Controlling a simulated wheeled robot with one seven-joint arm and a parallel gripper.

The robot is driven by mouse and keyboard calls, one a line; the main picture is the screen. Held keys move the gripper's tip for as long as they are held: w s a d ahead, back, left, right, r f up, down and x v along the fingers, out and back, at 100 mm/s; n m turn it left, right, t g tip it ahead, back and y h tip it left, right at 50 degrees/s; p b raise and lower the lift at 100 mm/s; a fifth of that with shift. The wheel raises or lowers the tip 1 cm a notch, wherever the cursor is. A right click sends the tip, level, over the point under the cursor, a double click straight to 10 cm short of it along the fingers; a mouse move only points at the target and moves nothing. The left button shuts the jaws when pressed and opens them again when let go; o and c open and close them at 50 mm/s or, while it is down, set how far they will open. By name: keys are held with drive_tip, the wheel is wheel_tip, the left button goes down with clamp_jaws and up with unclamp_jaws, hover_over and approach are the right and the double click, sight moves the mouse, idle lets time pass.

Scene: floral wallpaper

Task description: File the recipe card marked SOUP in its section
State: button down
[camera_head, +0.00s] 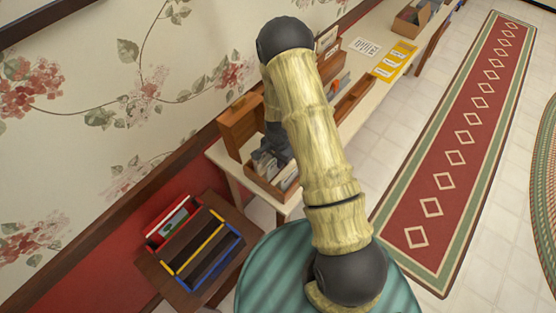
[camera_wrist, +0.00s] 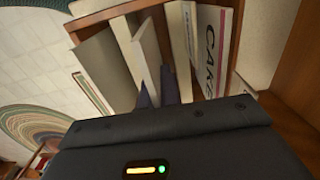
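In the wrist view, a wooden box (camera_wrist: 150,8) holds several upright cards or dividers. A divider marked CAKE (camera_wrist: 211,52) stands at the right; a thin white card (camera_wrist: 147,45) leans in the middle. No SOUP lettering is readable. The dark fingers of my gripper (camera_wrist: 163,92) are close together at the lower end of the white card; I cannot tell whether they grip it. In the head view, my arm hides my gripper and part of the open wooden box (camera_head: 278,190), which stands at the near end of a long counter (camera_head: 229,162).
A small dark table (camera_head: 150,270) at lower left bears a red tray (camera_head: 158,238) and yellow- and blue-edged slots (camera_head: 205,262). Farther along the counter are yellow cards (camera_head: 393,60), a paper sheet (camera_head: 365,47) and another box (camera_head: 412,20). A red runner (camera_head: 455,150) lies on the floor.

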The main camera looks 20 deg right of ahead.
drive_tip(key=shift+f+b, duration=0.3)
drive_tip(key=shift+f, duration=0.3)
drive_tip(key=c, duration=1.6)
unclamp_jaws()
drive_tip(key=shift+o, duration=0.2)
drive_tip(key=shift+r, duration=0.1)
drive_tip(key=shift+w+r, duration=0.2)
drive_tip(key=shift+r, duration=0.25)
wheel_tip(320, 180, up, 16)
drive_tip(key=b, duration=0.3)
drive_tip(key=shift+s+r, duration=0.15)
drive_tip(key=shift+s, duration=0.05)
